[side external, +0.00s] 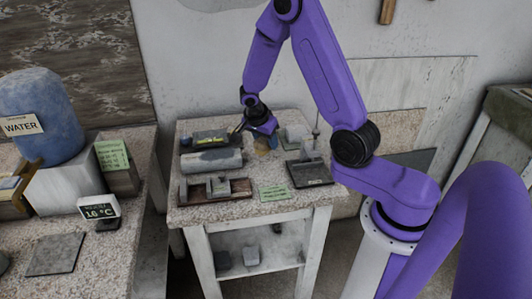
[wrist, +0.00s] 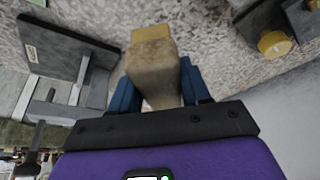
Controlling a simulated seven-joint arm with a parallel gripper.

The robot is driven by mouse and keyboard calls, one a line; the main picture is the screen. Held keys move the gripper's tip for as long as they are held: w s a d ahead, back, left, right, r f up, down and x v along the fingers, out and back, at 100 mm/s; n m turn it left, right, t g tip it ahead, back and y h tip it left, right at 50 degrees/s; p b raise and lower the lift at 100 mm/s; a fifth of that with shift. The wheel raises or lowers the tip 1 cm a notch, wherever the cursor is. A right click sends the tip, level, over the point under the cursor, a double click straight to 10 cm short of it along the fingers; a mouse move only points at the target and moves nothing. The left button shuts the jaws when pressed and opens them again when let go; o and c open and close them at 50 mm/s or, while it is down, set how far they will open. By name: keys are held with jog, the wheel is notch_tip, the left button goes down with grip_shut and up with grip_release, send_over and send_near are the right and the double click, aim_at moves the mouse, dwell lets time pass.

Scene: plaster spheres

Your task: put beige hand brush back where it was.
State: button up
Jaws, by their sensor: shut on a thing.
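The beige hand brush (wrist: 153,65) is between the two blue fingers of my gripper (wrist: 153,85) in the wrist view. Its yellowish end points away from the wrist. In the side external view my gripper (side external: 262,128) is over the back middle of the small table (side external: 245,207), shut on the brush. There the brush (side external: 265,142) is small, and I cannot tell whether it touches the tabletop.
A grey cylinder (side external: 212,160) and a dark block tool lie left of my gripper. A dark-based stand with an upright rod (side external: 308,172) is to the right. A green note (side external: 274,192) lies at the front edge. A blue water barrel (side external: 40,112) stands on the left bench.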

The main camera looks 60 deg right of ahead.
aim_at(266, 161)
jog(key=shift+f, duration=2.35)
jog(key=shift+f, duration=0.15)
jog(key=o, duration=0.9)
jog(key=shift+o, duration=0.2)
